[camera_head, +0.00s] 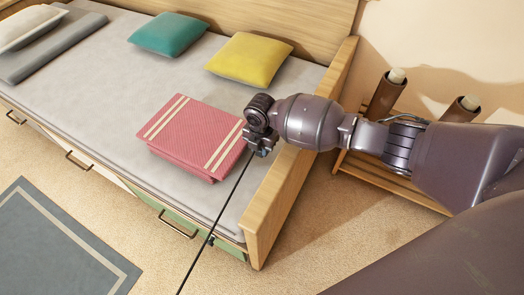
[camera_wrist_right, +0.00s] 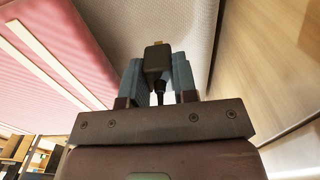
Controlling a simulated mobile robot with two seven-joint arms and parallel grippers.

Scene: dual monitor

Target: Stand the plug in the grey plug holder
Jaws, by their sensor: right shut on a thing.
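My right gripper (camera_head: 262,150) hangs over the bed's mattress, near its right end, beside the folded pink blanket. In the right wrist view it is shut on a black plug (camera_wrist_right: 157,58), whose metal prongs point away from the gripper. The plug sits between the two blue-grey fingers. A thin black cord (camera_head: 228,198) runs from the gripper down across the bed's front edge. A small dark piece (camera_head: 212,240) shows by that edge, too small to identify. I cannot make out the grey plug holder in either view. My left gripper is not in view.
The folded pink blanket (camera_head: 198,137) lies just left of the gripper. The wooden bed end (camera_head: 290,195) rises to its right. Yellow (camera_head: 249,60) and teal (camera_head: 168,35) pillows lie farther back. A low wooden rack (camera_head: 385,172) stands right of the bed.

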